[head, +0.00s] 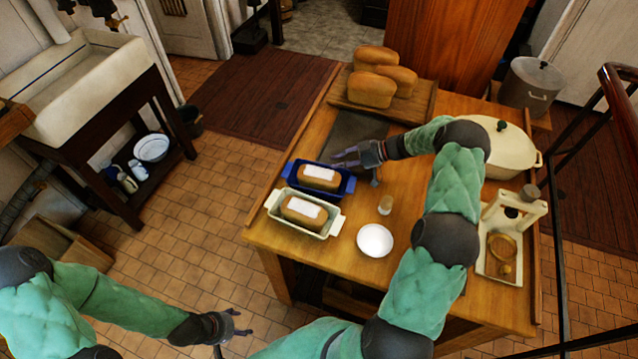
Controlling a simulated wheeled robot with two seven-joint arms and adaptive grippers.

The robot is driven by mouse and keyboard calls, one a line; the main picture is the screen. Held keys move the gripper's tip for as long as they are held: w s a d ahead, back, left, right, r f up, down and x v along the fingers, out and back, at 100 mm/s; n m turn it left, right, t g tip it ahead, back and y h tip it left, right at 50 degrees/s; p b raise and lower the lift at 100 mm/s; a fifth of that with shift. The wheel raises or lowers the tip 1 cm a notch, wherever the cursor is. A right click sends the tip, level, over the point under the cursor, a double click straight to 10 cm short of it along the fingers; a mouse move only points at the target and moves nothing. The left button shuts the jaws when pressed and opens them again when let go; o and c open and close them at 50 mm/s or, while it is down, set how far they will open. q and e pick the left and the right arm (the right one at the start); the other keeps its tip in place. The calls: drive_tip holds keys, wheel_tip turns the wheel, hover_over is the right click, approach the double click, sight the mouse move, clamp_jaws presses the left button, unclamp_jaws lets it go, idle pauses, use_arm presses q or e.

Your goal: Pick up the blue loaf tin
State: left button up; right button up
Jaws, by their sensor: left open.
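The blue loaf tin (349,184) stands on the wooden table, with a loaf (319,176) bearing a white label or paper on top inside it. My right gripper (336,159) reaches in from the right, with its fingers pointing left, at the tin's far side near its upper right rim. Whether the fingers touch the tin or are closed I cannot tell. My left gripper (243,324) is open and empty, low in front of the table, away from the tin.
A cream loaf tin (333,226) with a similar loaf stands close in front of the blue one. Loaves (371,90) sit on a board behind. A large pot (508,150) stands at the right.

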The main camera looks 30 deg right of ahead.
sight(328, 166)
drive_tip(key=x, duration=0.3)
drive_tip(key=shift+a+f+b, duration=0.3)
drive_tip(key=shift+f+b, duration=0.05)
drive_tip(key=shift+w+a+f, duration=0.2)
drive_tip(key=shift+a, duration=0.25)
clamp_jaws()
drive_tip(key=shift+d+r, duration=0.1)
